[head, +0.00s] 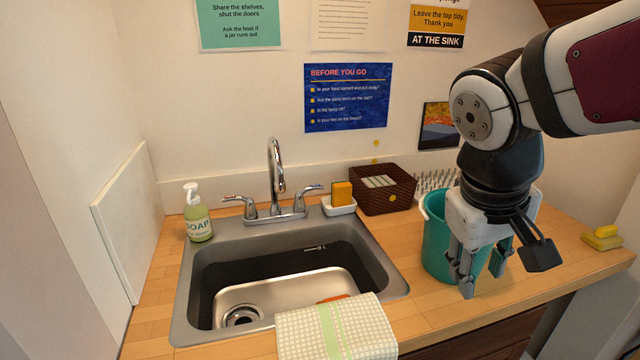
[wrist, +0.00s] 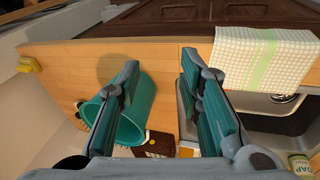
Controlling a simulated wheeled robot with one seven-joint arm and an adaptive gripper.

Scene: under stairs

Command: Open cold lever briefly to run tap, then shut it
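The chrome tap (head: 276,175) stands behind the sink, its curved spout over the basin. No water stream shows. The left lever (head: 236,200) has a red mark and points left. The right lever (head: 309,189), apparently the cold one, points right; its marking is too small to read. My gripper (head: 485,272) is open and empty, hanging in front of the teal bucket, well to the right of the tap and apart from both levers. In the wrist view its spread fingers (wrist: 160,68) have bare counter between them; the tap does not show clearly there.
The sink (head: 280,245) has a checked cloth (head: 335,330) over its front rim. A soap bottle (head: 198,213) stands left. A sponge dish (head: 339,206), a brown basket (head: 383,190) and the teal bucket (head: 436,235) stand between tap and gripper. A yellow sponge (head: 602,238) lies far right.

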